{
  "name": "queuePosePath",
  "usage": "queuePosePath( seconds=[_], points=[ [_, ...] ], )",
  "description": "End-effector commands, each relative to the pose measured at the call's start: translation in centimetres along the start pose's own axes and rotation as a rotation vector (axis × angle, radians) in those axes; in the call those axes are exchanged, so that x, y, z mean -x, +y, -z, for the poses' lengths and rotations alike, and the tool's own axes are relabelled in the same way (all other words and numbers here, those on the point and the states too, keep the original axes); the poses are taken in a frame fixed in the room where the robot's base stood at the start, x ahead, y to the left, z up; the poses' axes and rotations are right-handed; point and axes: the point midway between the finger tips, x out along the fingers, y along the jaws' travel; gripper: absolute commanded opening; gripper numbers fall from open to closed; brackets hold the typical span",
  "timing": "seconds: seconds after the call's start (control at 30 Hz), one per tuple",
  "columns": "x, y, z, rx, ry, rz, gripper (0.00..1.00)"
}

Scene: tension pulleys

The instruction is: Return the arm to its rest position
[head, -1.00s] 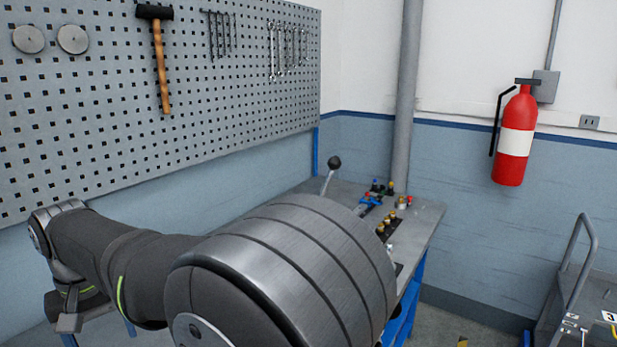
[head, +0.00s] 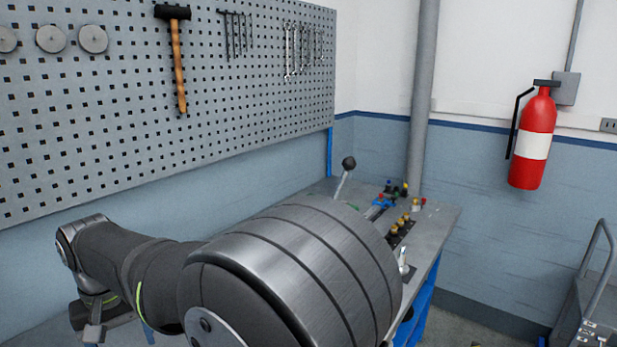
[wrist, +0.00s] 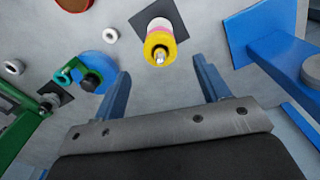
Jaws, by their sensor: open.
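My gripper (wrist: 162,82) shows in the wrist view with its two blue fingers spread apart and nothing between them. Past the fingertips, a yellow-ended roller with a pink and white body (wrist: 160,42) stands on a dark square on the grey surface. In the head view my arm fills the lower middle and hides much of the workbench (head: 440,222); the gripper cannot be seen there.
In the wrist view a blue bracket (wrist: 255,35) is at the right, and a blue disc (wrist: 92,72) and green arm (wrist: 30,120) at the left. In the head view a black-knobbed lever (head: 347,165) and small coloured parts (head: 400,228) stand on the bench.

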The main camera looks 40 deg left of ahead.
Motion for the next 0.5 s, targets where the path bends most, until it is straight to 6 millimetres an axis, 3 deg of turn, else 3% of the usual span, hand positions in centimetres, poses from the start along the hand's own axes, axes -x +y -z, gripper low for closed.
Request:
queuePosePath(
  seconds=[0.27, 0.5],
  points=[
    [-5.7, 0.0, -0.1, 0.0, -0.004, -0.001, 0.69],
    [-2.1, 0.0, 0.0, 0.0, 0.003, 0.001, 0.69]
  ],
)
